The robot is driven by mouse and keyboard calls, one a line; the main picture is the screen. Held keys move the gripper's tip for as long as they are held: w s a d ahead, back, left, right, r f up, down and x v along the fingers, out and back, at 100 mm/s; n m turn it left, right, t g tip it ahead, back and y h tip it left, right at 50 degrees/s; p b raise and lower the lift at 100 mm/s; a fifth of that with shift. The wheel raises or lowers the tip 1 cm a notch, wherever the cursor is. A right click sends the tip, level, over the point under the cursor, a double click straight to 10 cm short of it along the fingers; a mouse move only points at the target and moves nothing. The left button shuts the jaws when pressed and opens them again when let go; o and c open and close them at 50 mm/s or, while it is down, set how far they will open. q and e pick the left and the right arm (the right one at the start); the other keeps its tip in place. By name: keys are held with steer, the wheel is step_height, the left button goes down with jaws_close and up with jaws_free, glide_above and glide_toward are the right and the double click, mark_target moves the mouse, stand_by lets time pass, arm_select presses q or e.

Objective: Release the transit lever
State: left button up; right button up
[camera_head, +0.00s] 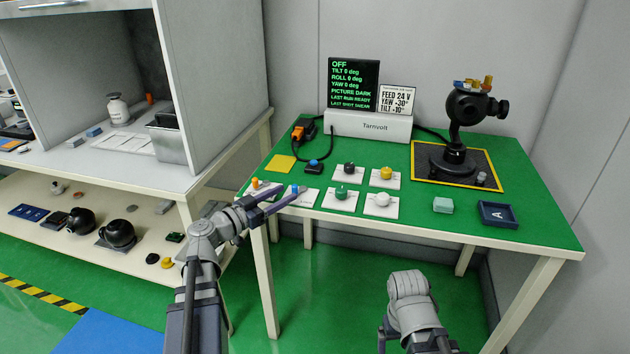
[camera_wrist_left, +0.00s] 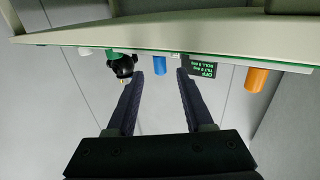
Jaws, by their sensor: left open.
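No label that I can read names the transit lever. Two small upright pieces stand on white plates at the green table's front left: an orange one (camera_head: 255,183) and a blue one (camera_head: 294,188). My left gripper (camera_head: 290,194) is open and empty at the table's front left edge, its tips by the blue piece. In the left wrist view the blue piece (camera_wrist_left: 160,66) shows between the fingertips, beyond them; the orange one (camera_wrist_left: 256,80) is off to the right. The gimbal camera (camera_head: 466,108) stands on its dark base at the right. My right gripper is out of view.
Black (camera_head: 349,168), yellow (camera_head: 386,173), green (camera_head: 341,192) and white (camera_head: 382,199) knobs sit close by. A display (camera_head: 353,85) reads OFF behind the Tarnvolt box (camera_head: 370,126). A green block (camera_head: 442,205) and blue tray (camera_head: 483,212) stand front right. A bench (camera_head: 150,178) stands left.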

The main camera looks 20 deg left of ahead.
mark_target(297, 187)
arm_select(q)
steer(key=shift+x, duration=3.95)
steer(key=shift+c, duration=0.2)
jaws_close()
